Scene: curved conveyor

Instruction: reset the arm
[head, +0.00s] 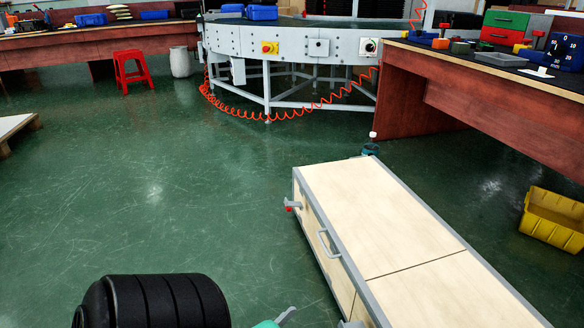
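Neither of my grippers shows in the head view, and no hand or fingertips can be made out. A black ribbed cylinder (155,302) fills part of the bottom left edge; I cannot tell whether it is part of me. A small teal and grey piece (275,319) is cut off by the bottom edge, and I cannot tell what it belongs to.
A wooden-topped cabinet (375,205) with grey edges and a handle stands at the lower right. A yellow bin (553,220) lies right of it. The curved conveyor (290,42), red stool (133,71) and workbench (470,88) stand farther back. The left-centre floor is clear.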

